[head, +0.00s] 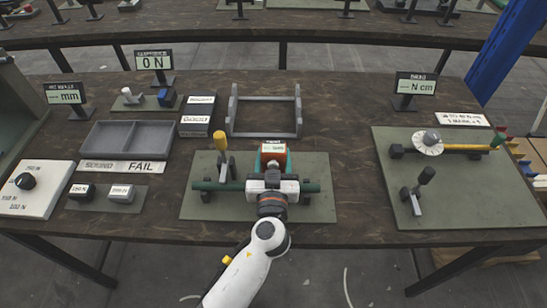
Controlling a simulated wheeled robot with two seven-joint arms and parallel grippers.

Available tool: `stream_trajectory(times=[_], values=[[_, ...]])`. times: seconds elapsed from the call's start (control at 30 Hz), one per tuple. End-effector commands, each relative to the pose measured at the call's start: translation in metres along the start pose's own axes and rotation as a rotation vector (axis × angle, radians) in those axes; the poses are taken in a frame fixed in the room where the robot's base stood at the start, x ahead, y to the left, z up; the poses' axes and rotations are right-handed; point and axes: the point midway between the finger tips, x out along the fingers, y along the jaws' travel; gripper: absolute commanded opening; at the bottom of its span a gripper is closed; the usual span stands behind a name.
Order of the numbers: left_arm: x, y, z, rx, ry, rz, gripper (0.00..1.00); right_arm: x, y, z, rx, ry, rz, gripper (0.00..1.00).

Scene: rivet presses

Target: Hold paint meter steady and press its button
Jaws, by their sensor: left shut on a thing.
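The paint meter (273,152), a small teal and orange block with a light display, stands at the middle of the green mat (310,165). My left gripper (272,174) reaches it from the front and is shut on it. The meter's lower part is hidden behind the gripper, and I cannot make out its button. A dark green bar (230,186) lies across dark supports on the mat, passing behind or under my gripper. My right gripper is not in view.
A yellow-handled clamp (221,145) stands just left of the meter. A grey frame (264,135) is behind it. A grey divided tray (125,156) lies left, with a "0 N" display (154,62) beyond. Another mat (455,210) with a yellow-green bar is right.

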Motion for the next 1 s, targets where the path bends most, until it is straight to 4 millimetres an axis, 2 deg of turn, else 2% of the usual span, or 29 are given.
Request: stream_trajectory(times=[0.03,0.1,0.13,1.0], values=[[-0.0001,0.0,-0.0001,0.0,0.0,0.0,0.26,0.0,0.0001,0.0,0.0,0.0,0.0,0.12],[-0.0001,0.0,0.0,0.0,0.0,0.0,0.26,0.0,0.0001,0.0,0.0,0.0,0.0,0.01],[-0.0001,0.0,0.0,0.0,0.0,0.0,0.26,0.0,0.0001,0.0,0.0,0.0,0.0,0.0],[0.0,-0.0001,0.0002,0.0,0.0,0.0,0.26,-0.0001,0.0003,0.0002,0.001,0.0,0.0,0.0]])
